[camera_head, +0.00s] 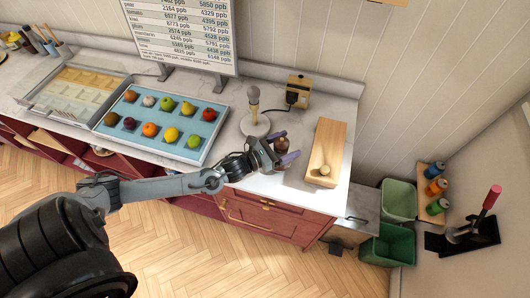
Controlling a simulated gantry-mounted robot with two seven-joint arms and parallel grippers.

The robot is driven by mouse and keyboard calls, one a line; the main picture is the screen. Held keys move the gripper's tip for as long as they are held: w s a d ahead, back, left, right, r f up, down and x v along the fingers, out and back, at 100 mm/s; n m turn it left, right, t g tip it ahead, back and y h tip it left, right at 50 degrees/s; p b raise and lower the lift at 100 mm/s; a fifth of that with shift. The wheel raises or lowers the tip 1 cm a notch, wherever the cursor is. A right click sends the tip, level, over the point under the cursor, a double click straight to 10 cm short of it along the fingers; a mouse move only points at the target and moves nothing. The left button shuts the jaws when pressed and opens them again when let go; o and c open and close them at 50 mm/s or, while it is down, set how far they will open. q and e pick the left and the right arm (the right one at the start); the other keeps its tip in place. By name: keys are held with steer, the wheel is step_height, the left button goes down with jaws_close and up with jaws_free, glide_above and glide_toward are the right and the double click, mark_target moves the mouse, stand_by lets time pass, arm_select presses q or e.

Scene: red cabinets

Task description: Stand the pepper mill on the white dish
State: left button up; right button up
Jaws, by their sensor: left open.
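A dark reddish-brown rounded thing, which looks like the pepper mill (282,145), stands on the white counter near its front edge. My left gripper (284,150) reaches it from the left, open, with its purple-tipped fingers around or beside it; I cannot tell whether they touch it. The gripper partly hides the mill's lower part. A round white dish or base (246,127) sits just behind and left of the gripper. An upright stem with a pale grey bulb-like top (254,95) rises from it. My right gripper is not in view.
A light wooden box with a round knob (328,145) stands close right of the gripper. A blue tray (161,143) of several fruits lies left. A small brass-coloured device (298,90) with a black cable is behind. Green bins (388,243) stand beyond the counter's right end.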

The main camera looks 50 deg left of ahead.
arm_select(q)
steer(key=v, duration=1.2)
steer(key=d+f+n+g+y, duration=0.1)
steer(key=n, duration=0.3)
steer(key=d+f+n+g+y, duration=0.1)
steer(key=n, duration=0.4)
steer(key=d+f+n+g+y, duration=0.1)
steer(key=d+f+n+y, duration=0.1)
steer(key=n, duration=0.2)
steer(key=shift+s, duration=0.4)
steer(key=s+d+n+g, duration=0.4)
steer(key=s+n+g, duration=0.1)
steer(key=n, duration=0.7)
steer(key=s+d+r+n+g, duration=0.1)
steer(key=s+d+n+g, duration=0.4)
steer(key=s+n, duration=0.3)
steer(key=n, duration=0.3)
steer(key=shift+n+g, duration=0.4)
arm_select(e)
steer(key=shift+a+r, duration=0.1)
arm_select(q)
step_height(320, 180, up, 20)
steer(key=p, duration=1.9)
steer(key=shift+f, duration=0.2)
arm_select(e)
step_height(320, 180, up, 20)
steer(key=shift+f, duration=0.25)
